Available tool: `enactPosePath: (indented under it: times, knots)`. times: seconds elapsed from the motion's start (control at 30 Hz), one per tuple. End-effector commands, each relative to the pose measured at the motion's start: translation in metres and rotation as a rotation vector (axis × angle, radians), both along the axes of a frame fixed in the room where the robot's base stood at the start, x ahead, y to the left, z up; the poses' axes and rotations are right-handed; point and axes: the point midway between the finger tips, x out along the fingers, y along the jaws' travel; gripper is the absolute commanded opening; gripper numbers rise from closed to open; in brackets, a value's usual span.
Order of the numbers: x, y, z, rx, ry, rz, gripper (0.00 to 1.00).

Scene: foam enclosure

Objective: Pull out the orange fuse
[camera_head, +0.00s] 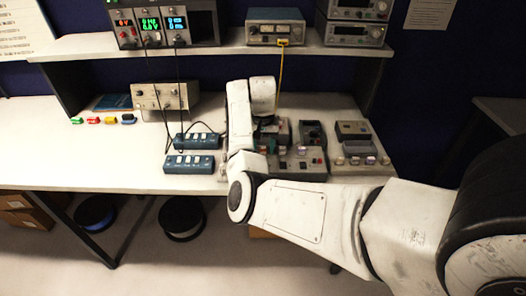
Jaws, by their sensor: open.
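I cannot pick out the orange fuse for sure; it may be hidden by my arm or too small to tell. Several grey devices with small knobs and coloured parts stand at the right of the bench, among them a dark-faced unit (312,134) and a tan-grey unit (353,131). My gripper (268,122) points down over the left part of this group, below my white wrist. It is open. Its fingertips are small and dark here, and what lies between them is hidden. My forearm covers the front left of the group.
Small green, red, yellow and blue pieces (104,120) lie on the left of the white bench (50,155). Two blue power strips (190,163) lie left of my arm. A beige box (162,97) stands behind them. A shelf (215,50) with instruments runs above. The bench's left is mostly clear.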

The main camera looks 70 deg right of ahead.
Motion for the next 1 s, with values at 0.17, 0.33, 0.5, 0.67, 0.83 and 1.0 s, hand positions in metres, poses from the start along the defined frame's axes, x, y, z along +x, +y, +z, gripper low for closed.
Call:
enactPosePath:
  times: [0.17,0.33,0.5,0.67,0.83,1.0]
  knots:
    - [-0.0002,-0.0001,0.0003,0.000,0.001,0.000,0.51]
    - [-0.0002,-0.0001,-0.0002,0.000,0.001,0.000,0.51]
    - [-0.0002,0.0000,-0.0001,0.000,0.001,0.000,0.36]
    - [-0.0002,0.0000,-0.0001,0.000,0.001,0.000,0.20]
    - [-0.0002,0.0000,-0.0001,0.000,0.001,0.000,0.04]
    - [-0.0003,0.0000,-0.0001,0.000,0.001,0.000,0.00]
